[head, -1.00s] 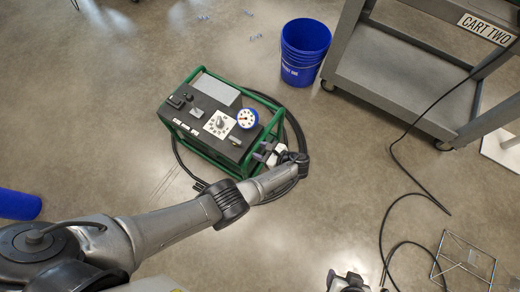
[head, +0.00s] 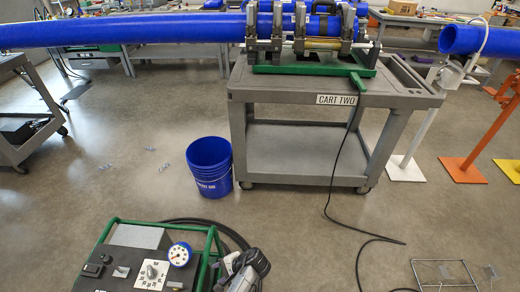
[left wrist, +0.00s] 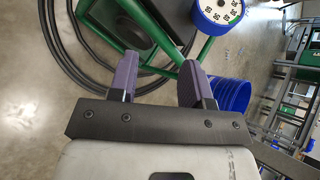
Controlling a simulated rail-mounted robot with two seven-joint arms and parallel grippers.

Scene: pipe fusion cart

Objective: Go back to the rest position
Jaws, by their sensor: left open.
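My left gripper (head: 236,272) is at the right side of the green-framed control unit (head: 152,236), low in the head view. In the left wrist view its two purple-grey fingers (left wrist: 158,78) stand apart, with nothing held between them. A green frame bar (left wrist: 182,58) passes just beyond the fingertips; I cannot tell whether they touch it. The unit's round blue-rimmed gauge (head: 180,254) also shows at the top of the left wrist view (left wrist: 220,10). My right gripper is not in view.
A blue bucket (head: 210,168) stands behind the unit. Grey CART TWO (head: 300,150) carries the fusion machine (head: 305,30) with a long blue pipe (head: 120,32). Black hoses (head: 232,234) loop by the unit. A cable (head: 330,190) and wire frame (head: 445,274) lie at right.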

